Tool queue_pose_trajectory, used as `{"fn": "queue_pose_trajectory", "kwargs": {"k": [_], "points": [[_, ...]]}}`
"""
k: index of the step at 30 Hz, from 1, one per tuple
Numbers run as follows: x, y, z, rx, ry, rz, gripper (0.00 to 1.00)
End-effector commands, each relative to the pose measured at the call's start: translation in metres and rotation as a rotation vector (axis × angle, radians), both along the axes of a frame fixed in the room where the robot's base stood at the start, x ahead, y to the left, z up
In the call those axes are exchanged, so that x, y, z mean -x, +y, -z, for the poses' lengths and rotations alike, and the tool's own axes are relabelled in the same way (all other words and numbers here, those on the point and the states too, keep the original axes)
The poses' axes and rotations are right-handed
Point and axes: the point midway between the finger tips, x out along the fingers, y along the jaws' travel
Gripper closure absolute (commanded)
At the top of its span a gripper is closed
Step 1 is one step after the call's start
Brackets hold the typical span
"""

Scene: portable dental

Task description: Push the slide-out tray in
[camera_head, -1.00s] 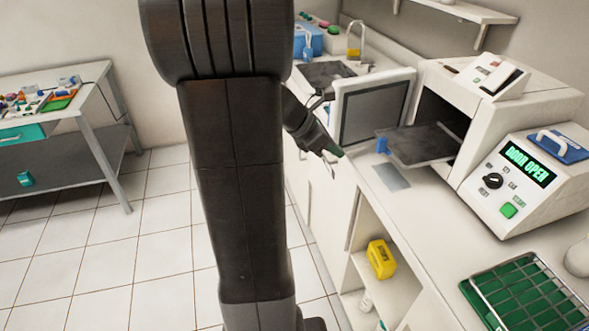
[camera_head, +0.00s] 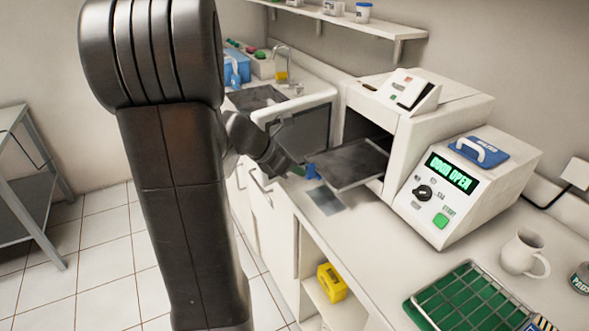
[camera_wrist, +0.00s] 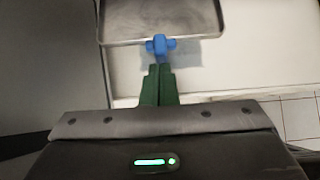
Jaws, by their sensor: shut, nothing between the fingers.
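The slide-out tray (camera_head: 352,165) is a dark flat metal tray sticking out of the open front of the white sterilizer (camera_head: 415,120). A blue handle (camera_head: 313,172) is on its outer edge. In the wrist view the tray (camera_wrist: 205,40) is at the top, with the blue handle (camera_wrist: 160,45) at the middle of its near edge. My gripper (camera_head: 299,170) has green fingers and is just outside the handle. In the wrist view my gripper (camera_wrist: 159,68) is shut and empty, its tips right at the handle; whether they touch, I cannot tell.
The sterilizer door (camera_head: 300,135) stands open left of the tray. A control box reading "DOOR OPEN" (camera_head: 452,172) is at the right. A yellow box (camera_head: 332,282) is on the shelf below.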

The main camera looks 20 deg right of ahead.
Motion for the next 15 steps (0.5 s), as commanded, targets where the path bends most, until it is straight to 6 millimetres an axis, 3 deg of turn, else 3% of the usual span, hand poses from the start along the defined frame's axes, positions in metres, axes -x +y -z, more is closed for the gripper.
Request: {"fn": "queue_pose_trajectory", "kwargs": {"k": [5,15], "points": [[-0.001,-0.023,-0.001,0.001,0.001,0.005,1.0],[-0.007,-0.113,-0.002,0.0,0.001,0.007,1.0]]}}
